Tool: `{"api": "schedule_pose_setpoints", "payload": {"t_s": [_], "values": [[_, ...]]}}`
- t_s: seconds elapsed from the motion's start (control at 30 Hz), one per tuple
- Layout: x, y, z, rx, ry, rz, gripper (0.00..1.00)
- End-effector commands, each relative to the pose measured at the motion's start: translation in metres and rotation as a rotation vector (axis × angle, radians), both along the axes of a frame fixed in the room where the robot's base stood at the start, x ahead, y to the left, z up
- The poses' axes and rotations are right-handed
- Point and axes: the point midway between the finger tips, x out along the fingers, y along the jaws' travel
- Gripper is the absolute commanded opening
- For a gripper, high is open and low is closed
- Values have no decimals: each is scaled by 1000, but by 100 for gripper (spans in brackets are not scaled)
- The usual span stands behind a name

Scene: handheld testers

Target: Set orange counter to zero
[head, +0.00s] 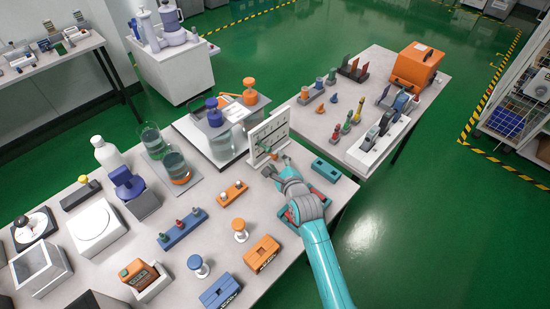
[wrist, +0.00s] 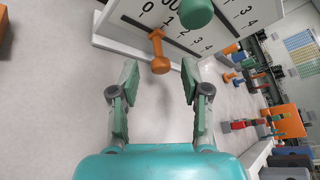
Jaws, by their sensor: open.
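A white upright board (head: 257,149) stands near the far right end of the table, and in the wrist view the board (wrist: 115,38) shows rows of black numbers from 0 to 4. An orange peg with a round knob (wrist: 160,66) sticks out of the board near the 0 and 1 of the lower row. A larger green knob (wrist: 197,12) is above it, cut off by the frame edge. My gripper (wrist: 158,82) is open and empty, with the orange knob ahead, between the line of its fingers. In the head view my gripper (head: 273,172) is just in front of the board.
A dark teal block (head: 325,170) lies right of my gripper. An orange device (head: 138,271) sits in a white cradle at the near left. Beakers (head: 174,168) stand left of the board. A second table (head: 312,118) with coloured pieces is behind right.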

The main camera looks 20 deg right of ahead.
Motion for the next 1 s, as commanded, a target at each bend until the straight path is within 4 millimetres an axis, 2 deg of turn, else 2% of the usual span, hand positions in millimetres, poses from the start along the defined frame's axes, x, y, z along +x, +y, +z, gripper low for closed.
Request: {"api": "schedule_pose_setpoints", "payload": {"t_s": [0.2,0.57,0.67,0.77,1.0], "values": [[22,1,-6,0,-1,-1,47],[27,2,-7,-1,-1,0,47],[27,2,-7,-1,-1,0,27],[26,2,-7,0,-1,-1,2],[26,2,-7,-1,-1,0,0]]}}
